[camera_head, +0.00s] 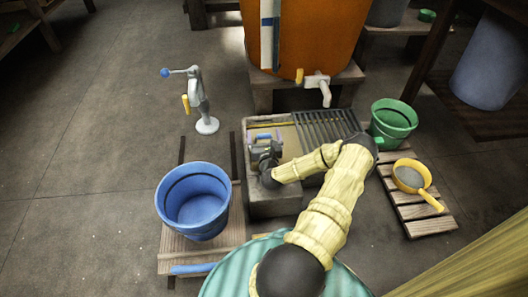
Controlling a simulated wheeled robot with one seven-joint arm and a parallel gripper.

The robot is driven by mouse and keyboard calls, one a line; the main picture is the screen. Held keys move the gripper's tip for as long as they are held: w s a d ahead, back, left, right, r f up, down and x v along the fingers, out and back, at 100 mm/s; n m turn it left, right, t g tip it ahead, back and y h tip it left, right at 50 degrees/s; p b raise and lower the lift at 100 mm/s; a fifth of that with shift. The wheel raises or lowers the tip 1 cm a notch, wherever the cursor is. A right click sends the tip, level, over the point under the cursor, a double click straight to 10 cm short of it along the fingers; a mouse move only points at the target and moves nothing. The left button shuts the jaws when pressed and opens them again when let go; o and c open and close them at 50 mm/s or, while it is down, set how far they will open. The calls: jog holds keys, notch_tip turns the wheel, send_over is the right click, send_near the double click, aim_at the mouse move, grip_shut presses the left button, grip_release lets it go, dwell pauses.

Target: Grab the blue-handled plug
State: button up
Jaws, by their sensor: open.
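A stone trough (273,206) stands in the middle, with a dark slatted grate (322,127) over its right part. A small blue-purple piece (263,136) shows at the fingertips and may be the plug's handle. The gripper hides most of it, and I cannot tell whether they touch. The plug's body is not visible.
A blue bucket (194,203) stands on a pallet at left. A grey hand pump (202,100) stands behind it. An orange barrel (300,35) with a white tap (319,86) rises behind the trough. A green bucket (393,122) and yellow scoop (412,178) are at right.

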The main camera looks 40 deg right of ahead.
jog(key=shift+c, duration=0.4)
jog(key=c, duration=1.3)
jog(key=shift+o, duration=0.2)
notch_tip(320, 180, up, 10)
jog(key=p, duration=0.7)
jog(key=shift+r, duration=0.1)
